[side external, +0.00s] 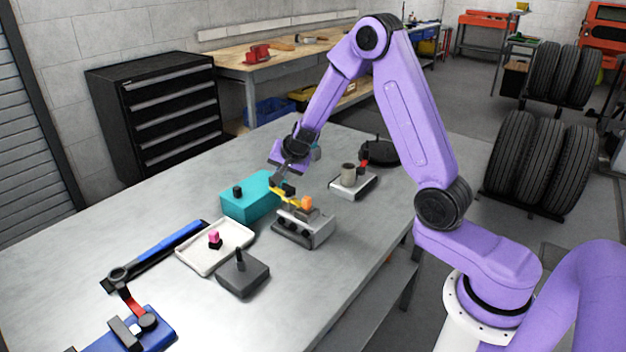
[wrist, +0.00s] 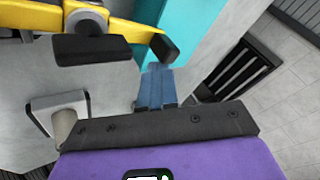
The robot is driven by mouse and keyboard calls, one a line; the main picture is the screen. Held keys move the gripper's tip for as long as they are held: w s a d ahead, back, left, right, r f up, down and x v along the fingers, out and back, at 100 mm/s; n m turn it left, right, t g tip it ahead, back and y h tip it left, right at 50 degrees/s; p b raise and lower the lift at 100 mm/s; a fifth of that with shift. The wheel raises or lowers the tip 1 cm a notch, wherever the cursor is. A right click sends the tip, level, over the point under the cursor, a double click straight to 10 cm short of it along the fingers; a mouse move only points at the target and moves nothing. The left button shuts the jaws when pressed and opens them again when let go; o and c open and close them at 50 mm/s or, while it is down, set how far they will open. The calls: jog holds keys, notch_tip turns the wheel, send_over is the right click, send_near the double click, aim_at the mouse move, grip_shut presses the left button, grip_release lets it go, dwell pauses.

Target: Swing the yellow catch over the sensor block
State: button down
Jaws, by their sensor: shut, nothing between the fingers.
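The yellow catch (side external: 285,196) is a thin bar at the small grey fixture (side external: 318,228) on the bench, reaching left toward the teal box (side external: 248,203). In the wrist view the yellow catch (wrist: 118,26) crosses the top, with a round grey pivot and black pieces on it. My gripper (side external: 275,180) is shut and empty, close to the catch's left part. In the wrist view its blue-grey fingers (wrist: 155,75) end just below a black piece; contact is unclear.
A white tray (side external: 190,256) with a pink-topped piece, a dark block with a post (side external: 243,273) and a blue-handled tool (side external: 170,248) lie left and in front. The bench is clear at front right.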

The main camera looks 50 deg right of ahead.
jog(key=shift+d, duration=0.1)
dwell(0.4)
jog(key=s+d+r+n+g+y, duration=0.2)
jog(key=s+d+r+n+y, duration=0.3)
jog(key=d+r+n+y, duration=0.5)
jog(key=w+a+f+n+h, duration=0.1)
jog(key=w+a+f+h, duration=0.2)
jog(key=a+f, duration=0.6)
jog(key=shift+w+a+f+n, duration=0.15)
jog(key=shift+w+f+n, duration=0.25)
jog(key=shift+w+f, duration=0.25)
dwell(1.2)
